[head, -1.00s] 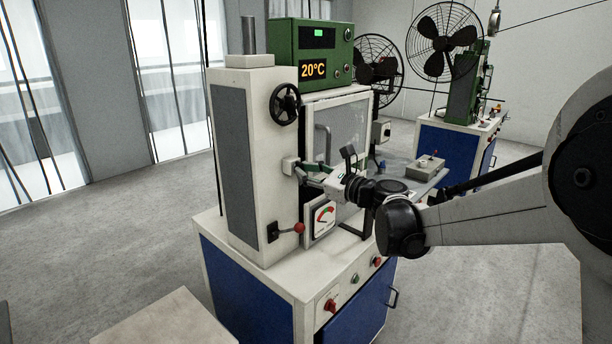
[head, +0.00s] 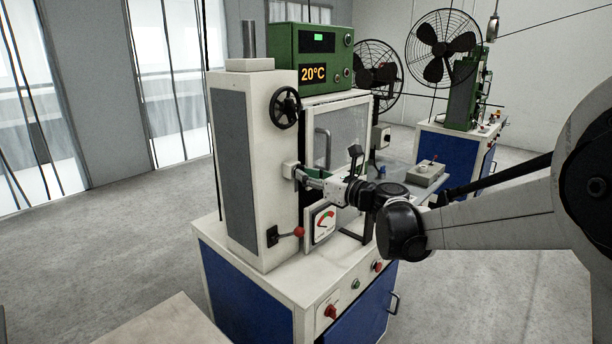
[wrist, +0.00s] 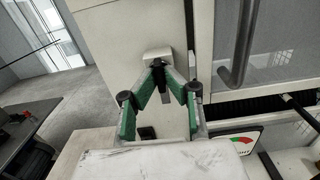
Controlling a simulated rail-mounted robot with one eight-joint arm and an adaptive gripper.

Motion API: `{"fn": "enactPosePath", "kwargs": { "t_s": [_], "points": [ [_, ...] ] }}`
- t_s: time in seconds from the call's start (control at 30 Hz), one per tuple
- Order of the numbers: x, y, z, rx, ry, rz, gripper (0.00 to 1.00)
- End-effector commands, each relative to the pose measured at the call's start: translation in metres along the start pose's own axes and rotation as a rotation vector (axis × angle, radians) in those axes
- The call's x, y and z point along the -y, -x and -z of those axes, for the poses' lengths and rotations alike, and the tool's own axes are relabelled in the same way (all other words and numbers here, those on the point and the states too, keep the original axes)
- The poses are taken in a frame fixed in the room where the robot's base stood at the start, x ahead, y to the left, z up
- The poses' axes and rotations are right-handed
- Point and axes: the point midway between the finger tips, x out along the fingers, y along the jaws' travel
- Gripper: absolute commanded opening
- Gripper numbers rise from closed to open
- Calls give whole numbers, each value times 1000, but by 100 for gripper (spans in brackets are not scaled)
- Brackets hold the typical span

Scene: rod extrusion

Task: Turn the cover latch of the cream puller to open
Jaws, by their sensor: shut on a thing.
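The cream puller (head: 252,160) stands on a blue and cream cabinet, with a clear framed cover (head: 348,130) on its front. The cover latch is a small cream block (head: 288,169) at the cover's left edge; it also shows in the wrist view (wrist: 157,53). A dark pivot and a narrow grey lever (wrist: 167,98) hang down from it. My gripper (head: 302,173) reaches in from the right. In the wrist view its green-sided fingers (wrist: 160,70) meet at the latch lever and are shut on it. The fingertips partly hide the lever.
The cover's curved handle (head: 322,148) is right of the latch. A gauge (head: 323,222) and a red-knobbed lever (head: 299,231) sit below my gripper. A black handwheel (head: 285,106) is above. A grey control box (head: 427,173) stands behind my wrist.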

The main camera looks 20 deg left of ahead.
Motion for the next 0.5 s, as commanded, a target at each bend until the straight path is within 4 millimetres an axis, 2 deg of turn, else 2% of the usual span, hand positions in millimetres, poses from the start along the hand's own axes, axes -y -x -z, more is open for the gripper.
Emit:
{"fn": "enactPosePath", "kwargs": {
  "t_s": [0.1, 0.13, 0.27, 0.5],
  "points": [
    [0, 0, 0, 0, 0, 0, 0],
    [0, 0, 0, 0, 0, 0, 10],
    [0, 0, 0, 0, 0, 0, 27],
    [0, 0, 0, 0, 0, 0, 27]
  ]
}}
